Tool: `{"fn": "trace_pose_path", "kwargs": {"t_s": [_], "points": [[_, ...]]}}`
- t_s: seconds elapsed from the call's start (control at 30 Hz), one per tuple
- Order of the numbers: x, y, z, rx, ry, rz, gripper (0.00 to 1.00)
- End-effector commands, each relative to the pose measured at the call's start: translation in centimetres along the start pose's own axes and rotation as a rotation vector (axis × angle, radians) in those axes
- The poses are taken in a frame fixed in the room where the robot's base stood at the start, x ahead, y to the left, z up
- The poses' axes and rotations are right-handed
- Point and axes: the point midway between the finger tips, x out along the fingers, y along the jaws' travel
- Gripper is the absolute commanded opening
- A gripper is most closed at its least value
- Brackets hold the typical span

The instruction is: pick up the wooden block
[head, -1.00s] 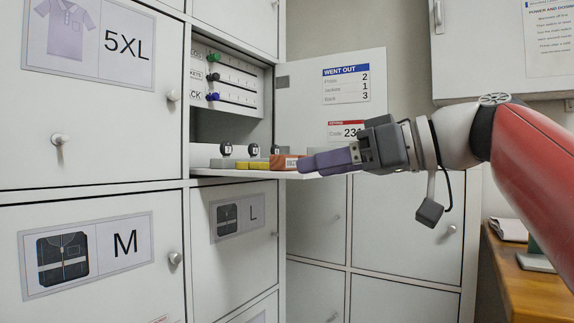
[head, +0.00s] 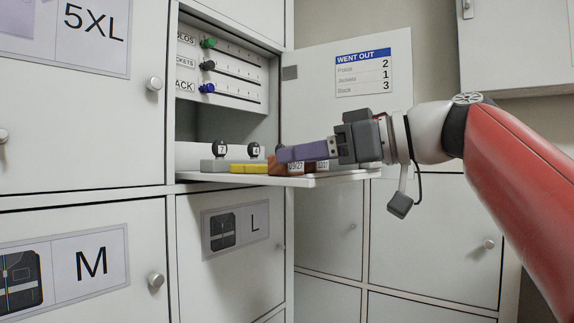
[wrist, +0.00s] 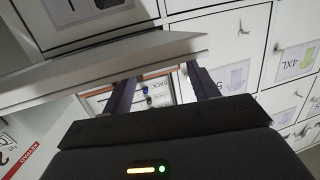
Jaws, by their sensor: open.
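A yellow block (head: 248,168) and a grey block (head: 214,165) stand left of the wooden one. A panel with coloured knobs (head: 208,65) is above. The open cabinet door (head: 330,120) stands behind my gripper.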

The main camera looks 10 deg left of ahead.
Motion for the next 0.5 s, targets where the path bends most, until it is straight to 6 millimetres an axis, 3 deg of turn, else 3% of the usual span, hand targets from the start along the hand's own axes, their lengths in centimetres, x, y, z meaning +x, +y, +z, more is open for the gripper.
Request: {"fn": "trace_pose_path", "kwargs": {"t_s": [0.2,0.5], "points": [[3.1,0.1,0.0,0.001,-0.001,-0.003,0.60],[3.5,0.1,0.0,0.001,0.000,0.000,0.60]]}}
